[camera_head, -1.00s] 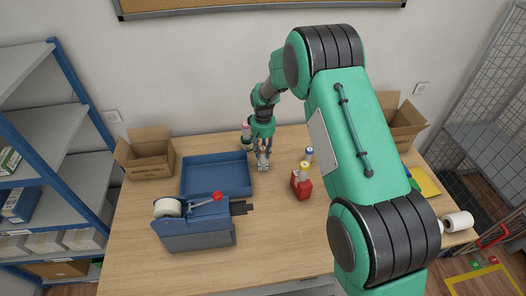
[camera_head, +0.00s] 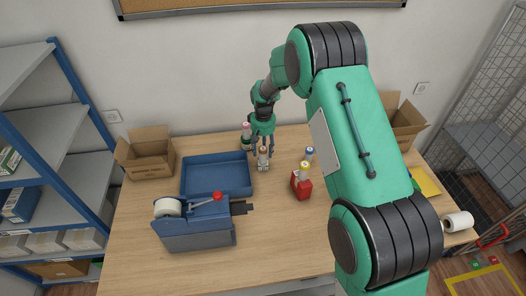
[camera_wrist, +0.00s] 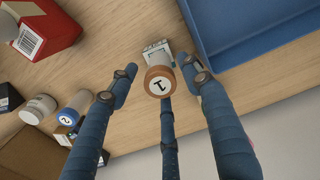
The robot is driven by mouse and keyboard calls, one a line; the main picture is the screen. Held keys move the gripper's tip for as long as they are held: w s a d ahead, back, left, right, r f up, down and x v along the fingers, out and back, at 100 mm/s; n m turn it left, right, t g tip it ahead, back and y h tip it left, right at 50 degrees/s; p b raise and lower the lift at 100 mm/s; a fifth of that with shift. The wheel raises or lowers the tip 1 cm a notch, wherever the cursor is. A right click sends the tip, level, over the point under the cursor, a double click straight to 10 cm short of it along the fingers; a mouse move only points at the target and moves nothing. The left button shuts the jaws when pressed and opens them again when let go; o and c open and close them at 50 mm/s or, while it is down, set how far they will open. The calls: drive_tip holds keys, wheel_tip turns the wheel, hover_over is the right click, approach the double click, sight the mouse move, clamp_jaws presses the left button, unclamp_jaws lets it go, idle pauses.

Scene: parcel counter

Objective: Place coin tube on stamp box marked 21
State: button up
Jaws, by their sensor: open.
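A coin tube with a copper-coloured cap marked 1 (camera_wrist: 158,82) stands upright on a small white box (camera_wrist: 157,50) with dark markings; I cannot read its number. In the head view the tube (camera_head: 263,152) stands on the table's middle, on the box (camera_head: 263,167). My gripper (camera_head: 262,144) is open just above it. In the wrist view the fingers (camera_wrist: 160,82) are spread around the tube's cap, apart from it. Another tube with a blue cap marked 2 (camera_wrist: 67,117) stands to the left in the wrist view.
A blue tray (camera_head: 217,160) lies left of the box. A red box (camera_head: 301,186) with a yellow-capped tube (camera_head: 304,167) and a blue-capped tube (camera_head: 309,153) stand right. A pink-capped tube (camera_head: 246,128) stands behind. A tape dispenser (camera_head: 195,236) stands front left; the front middle is clear.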

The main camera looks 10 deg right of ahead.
wheel_tip(320, 180, up, 11)
idle(0.5)
idle(0.3)
idle(0.4)
drive_tip(key=s+d+r+m+t, duration=0.1)
drive_tip(key=s+d+r, duration=0.1)
drive_tip(key=s+r, duration=0.9)
drive_tip(key=s+d+r+t, duration=0.25)
drive_tip(key=s+r, duration=0.55)
drive_tip(key=r, duration=0.5)
drive_tip(key=s+d+r+m+t, duration=0.1)
drive_tip(key=s, duration=1.3)
drive_tip(key=s+d+r+t, duration=0.1)
drive_tip(key=s+d+r, duration=0.1)
drive_tip(key=s, duration=1.2)
drive_tip(key=shift+d+r+m, duration=0.25)
drive_tip(key=shift+r+m, duration=0.05)
drive_tip(key=shift+m, duration=0.1)
